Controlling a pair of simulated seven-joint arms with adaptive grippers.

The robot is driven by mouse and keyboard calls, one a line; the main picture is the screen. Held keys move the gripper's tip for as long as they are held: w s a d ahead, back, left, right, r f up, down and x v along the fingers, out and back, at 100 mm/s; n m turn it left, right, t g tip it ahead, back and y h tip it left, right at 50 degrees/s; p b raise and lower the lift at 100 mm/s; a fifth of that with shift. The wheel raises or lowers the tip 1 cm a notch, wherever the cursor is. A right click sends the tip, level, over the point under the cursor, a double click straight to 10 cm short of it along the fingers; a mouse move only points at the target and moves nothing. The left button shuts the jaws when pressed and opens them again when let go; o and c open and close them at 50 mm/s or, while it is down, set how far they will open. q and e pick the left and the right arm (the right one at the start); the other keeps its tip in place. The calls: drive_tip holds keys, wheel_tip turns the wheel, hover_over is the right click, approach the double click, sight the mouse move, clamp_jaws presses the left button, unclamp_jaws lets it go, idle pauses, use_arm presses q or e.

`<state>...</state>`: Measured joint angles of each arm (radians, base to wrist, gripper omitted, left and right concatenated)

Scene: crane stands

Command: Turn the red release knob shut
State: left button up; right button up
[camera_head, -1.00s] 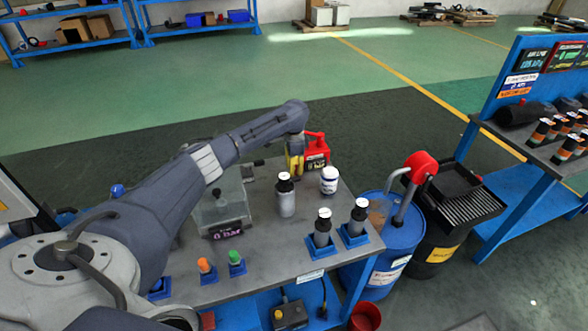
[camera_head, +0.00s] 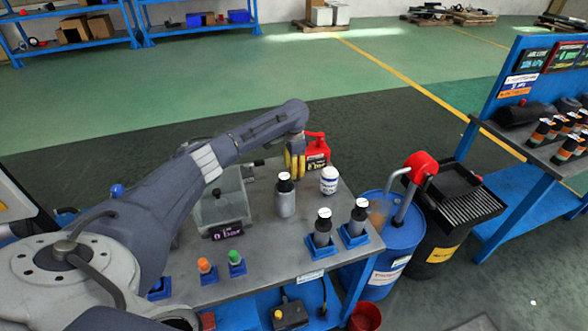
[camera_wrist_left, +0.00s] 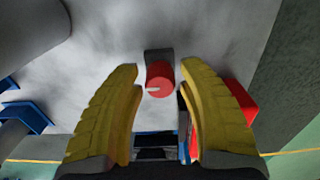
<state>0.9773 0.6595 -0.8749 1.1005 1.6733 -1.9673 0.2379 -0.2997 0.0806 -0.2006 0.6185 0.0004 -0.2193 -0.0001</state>
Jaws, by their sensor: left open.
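The red release knob (camera_wrist_left: 160,78) shows in the left wrist view, on a dark mount on the grey bench top. A pale pointer mark on its face points left. My left gripper (camera_wrist_left: 160,69) is open, with one yellow finger on each side of the knob and a gap visible on both sides. In the head view the yellow fingers of my left gripper (camera_head: 294,163) are at the far side of the bench, and the knob is hidden there. My right gripper is not in view.
A clear chamber (camera_head: 230,196) with a small display, a grey bottle (camera_head: 286,200) and a white jar (camera_head: 329,181) stand on the bench (camera_head: 275,250). Vials in blue holders are near its front right corner.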

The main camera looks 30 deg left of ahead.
use_arm(q)
wheel_tip(320, 180, up, 12)
idle(0.6)
drive_tip(key=shift+d, duration=0.1)
